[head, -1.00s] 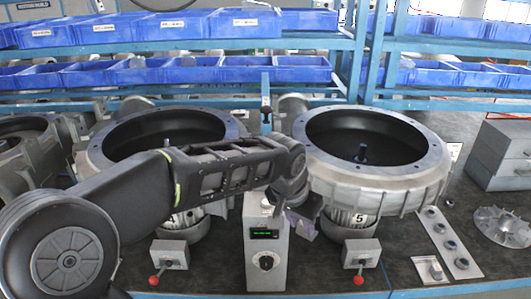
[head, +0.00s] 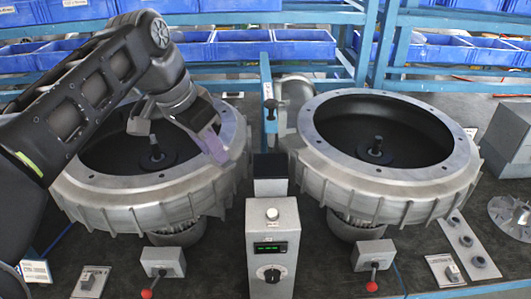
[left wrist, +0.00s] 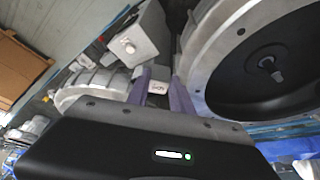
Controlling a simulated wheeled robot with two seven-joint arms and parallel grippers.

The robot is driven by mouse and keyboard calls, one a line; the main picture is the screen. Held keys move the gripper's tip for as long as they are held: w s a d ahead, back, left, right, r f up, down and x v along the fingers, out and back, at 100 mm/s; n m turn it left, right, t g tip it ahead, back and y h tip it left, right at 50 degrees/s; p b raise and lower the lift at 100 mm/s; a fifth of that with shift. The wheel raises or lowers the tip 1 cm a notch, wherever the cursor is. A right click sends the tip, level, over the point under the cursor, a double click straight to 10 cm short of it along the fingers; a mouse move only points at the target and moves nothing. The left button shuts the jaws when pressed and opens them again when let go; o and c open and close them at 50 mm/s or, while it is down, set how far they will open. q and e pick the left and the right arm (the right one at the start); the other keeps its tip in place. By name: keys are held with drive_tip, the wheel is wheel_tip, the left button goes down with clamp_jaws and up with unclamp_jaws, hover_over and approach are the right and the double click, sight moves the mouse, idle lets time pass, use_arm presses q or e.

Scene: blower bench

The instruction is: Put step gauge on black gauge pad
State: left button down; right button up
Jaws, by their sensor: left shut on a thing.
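My left gripper (head: 212,140) hangs over the right rim of the left blower housing, its purple fingers pointing down and right. In the left wrist view the two purple fingers (left wrist: 160,92) are shut on a small pale block with dark marking, which I take as the step gauge (left wrist: 157,87). Most of it is hidden between the fingers. The black gauge pad (head: 270,166) appears as a dark flat top just behind the grey control box, to the right of and apart from the gripper. My right gripper is not in view.
The control box (head: 273,245) with a green display stands between the left blower housing (head: 75,190) and the right blower housing (head: 440,190). Red-knobbed levers (head: 163,262) stand in front. Blue bins (head: 240,45) line the rack behind. A plate (head: 470,242) with dark rings lies right.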

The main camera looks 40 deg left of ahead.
use_arm(q)
drive_tip(key=shift+s+d+r, duration=0.1)
drive_tip(key=shift+s+d, duration=0.05)
drive_tip(key=shift+d, duration=0.05)
drive_tip(key=w+d+f+b, duration=0.1)
drive_tip(key=w+f+b, duration=0.4)
drive_tip(key=w, duration=0.5)
drive_tip(key=shift+w+d+f, duration=0.1)
drive_tip(key=shift+f, duration=0.05)
